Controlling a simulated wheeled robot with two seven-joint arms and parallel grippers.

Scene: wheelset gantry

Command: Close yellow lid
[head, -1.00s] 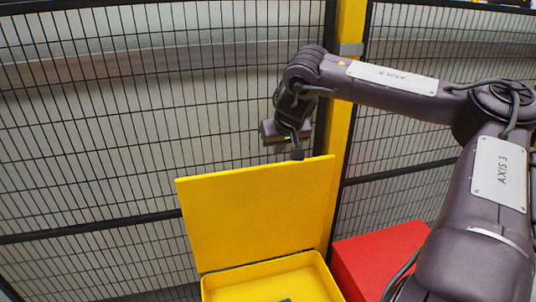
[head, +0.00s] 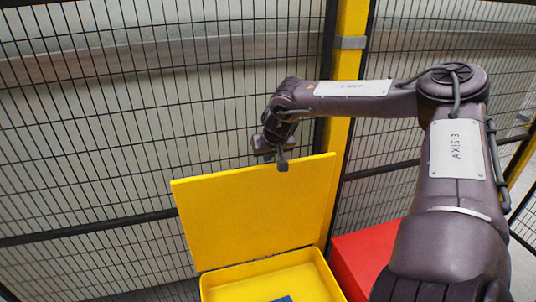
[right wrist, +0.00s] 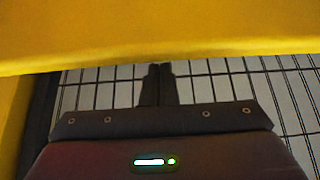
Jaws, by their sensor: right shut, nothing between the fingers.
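The yellow lid (head: 255,212) stands open, nearly upright and hinged at the back of the yellow box (head: 262,268) in the head view. My right gripper (head: 282,166) is shut and empty at the lid's top edge, partly behind it. In the right wrist view the shut fingers (right wrist: 158,82) point toward the lid (right wrist: 160,30), whose yellow surface fills the top of the picture. Whether the fingers touch the lid cannot be told. My left gripper is not in view.
A blue item (head: 284,299) shows inside the box. A red box (head: 366,258) stands to the right of it. A black mesh fence (head: 110,130) and a yellow post (head: 345,75) are close behind the lid.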

